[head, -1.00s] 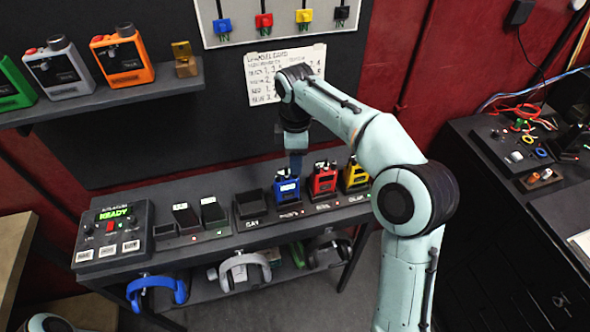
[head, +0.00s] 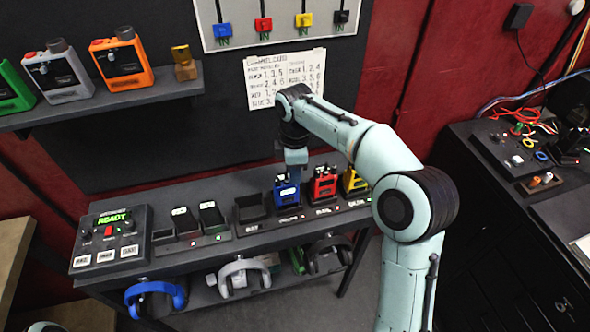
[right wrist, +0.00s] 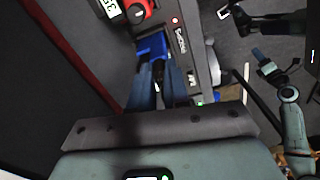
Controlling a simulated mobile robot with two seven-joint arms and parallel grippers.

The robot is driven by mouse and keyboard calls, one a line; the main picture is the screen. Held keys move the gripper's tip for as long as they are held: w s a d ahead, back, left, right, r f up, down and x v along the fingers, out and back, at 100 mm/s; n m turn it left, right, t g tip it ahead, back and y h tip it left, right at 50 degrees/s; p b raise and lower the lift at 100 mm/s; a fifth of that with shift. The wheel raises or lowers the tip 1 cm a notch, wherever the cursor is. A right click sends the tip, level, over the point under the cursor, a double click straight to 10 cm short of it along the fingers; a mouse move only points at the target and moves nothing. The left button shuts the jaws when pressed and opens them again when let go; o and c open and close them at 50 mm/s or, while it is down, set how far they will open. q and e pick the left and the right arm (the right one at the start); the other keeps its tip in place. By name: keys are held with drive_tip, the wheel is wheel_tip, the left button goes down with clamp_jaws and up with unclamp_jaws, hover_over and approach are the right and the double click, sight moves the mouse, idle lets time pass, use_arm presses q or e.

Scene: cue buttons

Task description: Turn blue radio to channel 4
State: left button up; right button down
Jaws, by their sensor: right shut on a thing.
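The blue radio (head: 287,196) stands in its dock on the shelf, left of the red radio (head: 323,187). My right gripper (head: 292,176) points down at its top and partly hides it. In the right wrist view the blue radio (right wrist: 151,45) lies at the fingertips, and my right gripper (right wrist: 159,78) is shut on a small dark part at its top, likely the knob. Its display cannot be read. My left gripper is not in view.
The yellow radio (head: 353,181) stands right of the red one. An empty dock (head: 249,208) is on the left. A console (head: 112,240) reads READY. A channel card (head: 285,79) hangs behind. Headphones (head: 155,296) hang below the shelf.

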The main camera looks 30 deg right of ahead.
drive_tip(key=shift+r+n+p, duration=0.25)
drive_tip(key=shift+n+p, duration=0.35)
drive_tip(key=shift+n, duration=0.4)
drive_tip(key=shift+w+f+n, duration=0.2)
drive_tip(key=shift+n, duration=0.3)
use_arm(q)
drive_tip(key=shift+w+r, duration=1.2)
use_arm(e)
drive_tip(key=shift+s, duration=0.15)
drive_tip(key=c, duration=1.1)
unclamp_jaws()
